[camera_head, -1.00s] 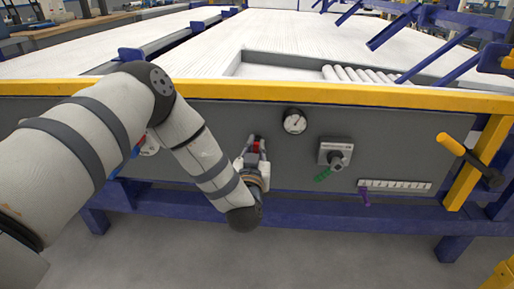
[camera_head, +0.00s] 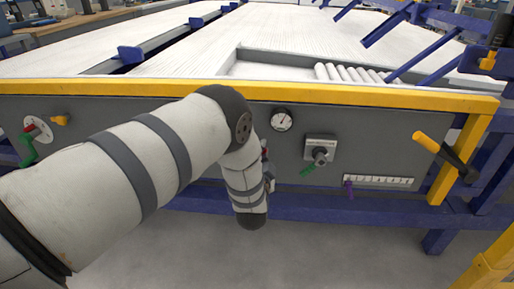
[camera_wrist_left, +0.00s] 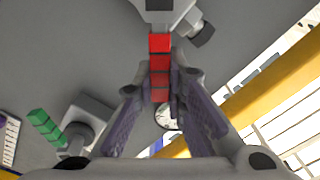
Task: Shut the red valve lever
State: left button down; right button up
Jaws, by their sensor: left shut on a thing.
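The red valve lever shows in the left wrist view (camera_wrist_left: 160,70) as a red bar running out from a grey valve body (camera_wrist_left: 163,8). My left gripper (camera_wrist_left: 166,84) has its two fingers on either side of the lever and is shut on it. In the head view only a small red bit of the lever (camera_head: 265,152) shows beside my left wrist, left of and below the gauge. My left gripper (camera_head: 269,182) is partly hidden there by my own arm, and the valve body is hidden too. My right gripper is not in view.
A round gauge (camera_head: 281,120), a grey valve with a green lever (camera_head: 308,168), a purple lever (camera_head: 348,188) on a white scale and a yellow-handled lever (camera_head: 427,142) sit to the right on the grey panel. A yellow rail (camera_head: 370,96) runs above. Clear floor lies below.

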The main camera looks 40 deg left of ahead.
pick_arm(q)
jog(key=shift+w+d+f+m+b, duration=0.15)
jog(key=shift+f+m+b, duration=0.45)
jog(key=shift+m, duration=0.65)
jog(key=shift+w+d+f+m+b, duration=0.1)
jog(key=shift+d+f+m+b, duration=0.2)
jog(key=shift+f+m, duration=0.8)
jog(key=shift+w+d+f+m+b, duration=0.1)
jog(key=shift+f+m+b, duration=0.4)
jog(key=shift+m, duration=0.95)
jog(key=shift+s, duration=0.1)
jog(key=c, duration=1.6)
grip_release()
jog(key=shift+r, duration=0.1)
jog(key=v, duration=1.2)
